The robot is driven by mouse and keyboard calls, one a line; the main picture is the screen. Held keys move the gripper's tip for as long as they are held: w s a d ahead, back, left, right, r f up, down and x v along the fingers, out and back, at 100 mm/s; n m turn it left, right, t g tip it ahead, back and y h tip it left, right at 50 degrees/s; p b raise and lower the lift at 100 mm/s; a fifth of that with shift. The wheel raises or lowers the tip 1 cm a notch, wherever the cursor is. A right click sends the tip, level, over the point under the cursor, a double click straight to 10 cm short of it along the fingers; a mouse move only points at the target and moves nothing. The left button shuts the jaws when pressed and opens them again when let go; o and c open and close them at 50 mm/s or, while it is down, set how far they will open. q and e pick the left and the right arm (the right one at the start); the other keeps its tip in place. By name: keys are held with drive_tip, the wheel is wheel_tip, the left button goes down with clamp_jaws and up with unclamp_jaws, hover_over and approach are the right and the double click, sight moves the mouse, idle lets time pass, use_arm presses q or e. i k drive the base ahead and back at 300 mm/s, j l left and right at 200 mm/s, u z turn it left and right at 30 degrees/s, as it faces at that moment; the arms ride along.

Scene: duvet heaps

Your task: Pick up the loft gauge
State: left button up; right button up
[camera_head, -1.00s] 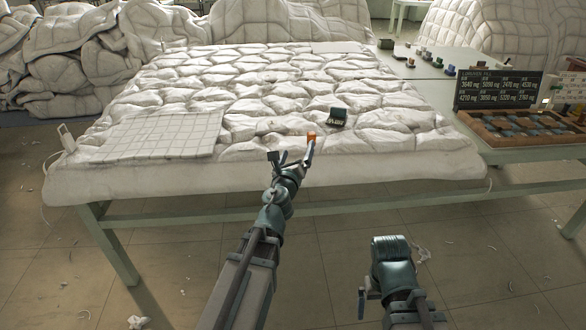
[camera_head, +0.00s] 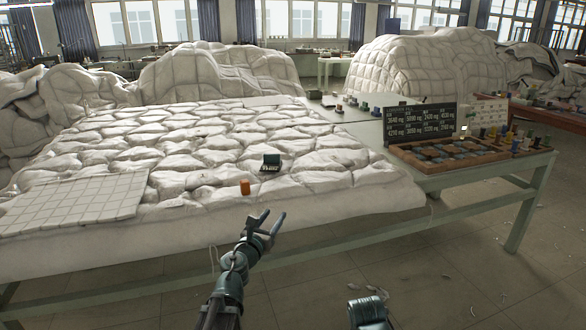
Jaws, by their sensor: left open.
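A small dark green boxy device (camera_head: 271,162) with a pale front edge, which looks like the loft gauge, sits on the quilted white duvet (camera_head: 330,184) near its front right part. An orange cylinder (camera_head: 245,187) stands on the duvet to its front left. My left gripper (camera_head: 274,214) is open and empty, in front of the device and nearer to me, apart from both things. Its fingers point up and away over the duvet's front edge. Of my right arm only a rounded link shows at the bottom; its gripper is out of view.
A white gridded panel (camera_head: 75,203) lies on the duvet's left. At right, a table holds a wooden tray (camera_head: 480,157) of dark blocks, a dark number board (camera_head: 420,123) and several small coloured pieces. Duvet heaps (camera_head: 432,66) stand behind.

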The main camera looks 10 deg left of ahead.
sight(272, 162)
drive_tip(key=i+l+z, duration=0.15)
drive_tip(key=i+z, duration=0.15)
drive_tip(key=i, duration=0.35)
drive_tip(key=i+u, duration=0.4)
drive_tip(key=i+l+u, duration=0.1)
drive_tip(key=i+u, duration=0.3)
